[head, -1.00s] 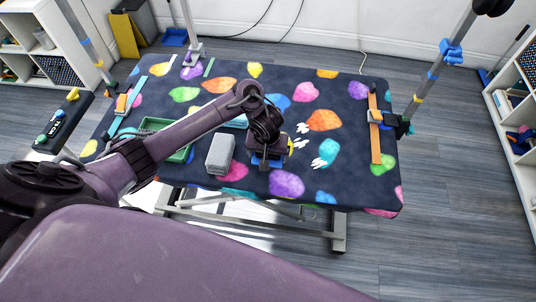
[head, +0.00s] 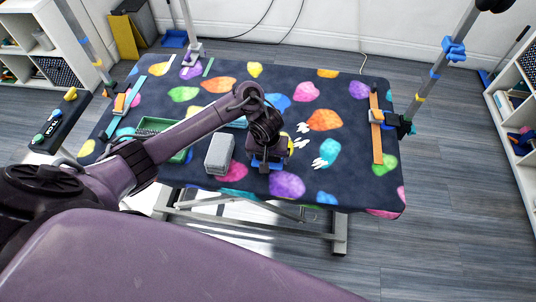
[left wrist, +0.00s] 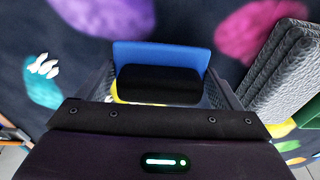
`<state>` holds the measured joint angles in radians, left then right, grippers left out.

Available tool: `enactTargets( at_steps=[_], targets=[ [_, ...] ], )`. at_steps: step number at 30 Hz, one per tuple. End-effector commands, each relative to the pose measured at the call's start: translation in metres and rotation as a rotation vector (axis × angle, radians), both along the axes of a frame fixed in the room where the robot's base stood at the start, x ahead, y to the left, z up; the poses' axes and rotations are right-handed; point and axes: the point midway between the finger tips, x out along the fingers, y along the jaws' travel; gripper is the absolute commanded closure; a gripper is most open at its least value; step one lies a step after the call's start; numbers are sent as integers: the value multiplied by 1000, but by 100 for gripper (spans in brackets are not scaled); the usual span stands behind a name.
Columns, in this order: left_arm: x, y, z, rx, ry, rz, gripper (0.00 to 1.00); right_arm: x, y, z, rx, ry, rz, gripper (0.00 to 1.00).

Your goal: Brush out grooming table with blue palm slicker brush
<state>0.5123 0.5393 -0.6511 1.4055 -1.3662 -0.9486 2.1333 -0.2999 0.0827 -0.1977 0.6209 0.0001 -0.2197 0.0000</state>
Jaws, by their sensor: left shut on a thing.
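The grooming table (head: 340,185) has a dark cover with coloured patches. My left gripper (head: 268,152) is low over its middle front, shut on the blue palm slicker brush (head: 273,165). The gripper hides most of the brush in the head view. In the left wrist view the blue brush (left wrist: 160,55) has a black part between the fingers and a bit of yellow. Whether its face touches the cover cannot be told. White tufts (head: 301,142) lie just right of the gripper; one tuft also shows in the left wrist view (left wrist: 42,66). My right gripper is out of view.
A grey block (head: 219,155) stands close left of the gripper, with a green tray (head: 178,155) beyond it. An orange strap (head: 376,135) and a post clamp (head: 402,124) are at the table's right edge. The right part of the tabletop is mostly clear.

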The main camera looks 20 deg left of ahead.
Motion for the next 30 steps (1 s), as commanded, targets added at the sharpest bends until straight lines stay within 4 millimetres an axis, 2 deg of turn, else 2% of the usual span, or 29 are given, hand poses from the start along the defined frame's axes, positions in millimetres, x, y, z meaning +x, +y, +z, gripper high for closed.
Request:
enactTargets(
  at_steps=[16, 20, 27, 30],
  targets=[
    [1, 0, -11, 0, 0, 1, 31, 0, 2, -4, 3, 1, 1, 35],
    [15, 4, -11, 0, 0, 2, 31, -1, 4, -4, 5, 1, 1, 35],
    [51, 14, -12, -1, 0, 2, 31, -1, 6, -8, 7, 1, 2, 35],
    [58, 16, -12, 0, 1, 1, 31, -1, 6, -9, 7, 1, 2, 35]
  ],
)
